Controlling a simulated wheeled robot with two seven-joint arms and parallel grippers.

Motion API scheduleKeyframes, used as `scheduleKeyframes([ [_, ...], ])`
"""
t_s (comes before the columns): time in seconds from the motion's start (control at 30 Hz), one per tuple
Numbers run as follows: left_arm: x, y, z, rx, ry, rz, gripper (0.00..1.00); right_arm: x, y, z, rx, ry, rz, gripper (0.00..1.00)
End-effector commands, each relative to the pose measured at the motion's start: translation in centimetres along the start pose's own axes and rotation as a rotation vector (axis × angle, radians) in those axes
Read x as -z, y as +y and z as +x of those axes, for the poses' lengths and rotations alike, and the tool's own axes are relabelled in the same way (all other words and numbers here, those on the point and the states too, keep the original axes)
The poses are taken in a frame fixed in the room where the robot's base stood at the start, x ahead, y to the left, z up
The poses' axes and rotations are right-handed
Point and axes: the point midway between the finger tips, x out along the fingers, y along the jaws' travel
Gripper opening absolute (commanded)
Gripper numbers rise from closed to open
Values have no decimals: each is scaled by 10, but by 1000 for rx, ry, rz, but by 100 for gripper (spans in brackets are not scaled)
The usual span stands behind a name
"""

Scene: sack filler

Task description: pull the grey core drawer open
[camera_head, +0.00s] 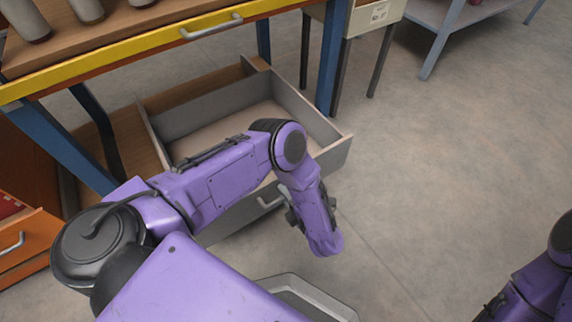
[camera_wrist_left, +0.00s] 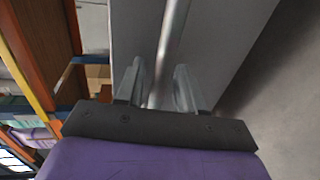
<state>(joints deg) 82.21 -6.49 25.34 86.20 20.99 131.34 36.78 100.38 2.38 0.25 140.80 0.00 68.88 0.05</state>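The grey core drawer (camera_head: 335,150) stands pulled out below the workbench in the head view. Its inside looks empty where my left arm does not cover it. Its bar handle (camera_head: 268,203) is on the front panel, partly hidden by my left gripper (camera_head: 286,200). In the left wrist view the handle bar (camera_wrist_left: 172,45) runs between the two fingers of my left gripper (camera_wrist_left: 160,85). The fingers stand apart, with a gap visible beside the bar. My right arm shows at the lower right of the head view, its fingers out of sight.
The yellow-edged workbench (camera_head: 140,55) with a second handle and several cylinders stands above the drawer, on blue legs. An orange drawer unit (camera_head: 30,235) is at the left. A pale cabinet (camera_head: 372,17) and grey rack (camera_head: 440,20) stand behind. The floor at right is clear.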

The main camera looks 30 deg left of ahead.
Motion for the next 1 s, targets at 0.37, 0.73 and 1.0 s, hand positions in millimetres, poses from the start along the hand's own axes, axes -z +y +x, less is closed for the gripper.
scheduleKeyframes([
  [0.37,0,2,-68,1,-3,-1,37,7,1,-14,0,2,-1,38],
  [0.73,1,0,-106,0,3,0,37,9,2,-17,-1,4,-2,38],
  [1.0,1,0,-105,0,3,0,37,9,2,-16,-1,4,-2,38],
])
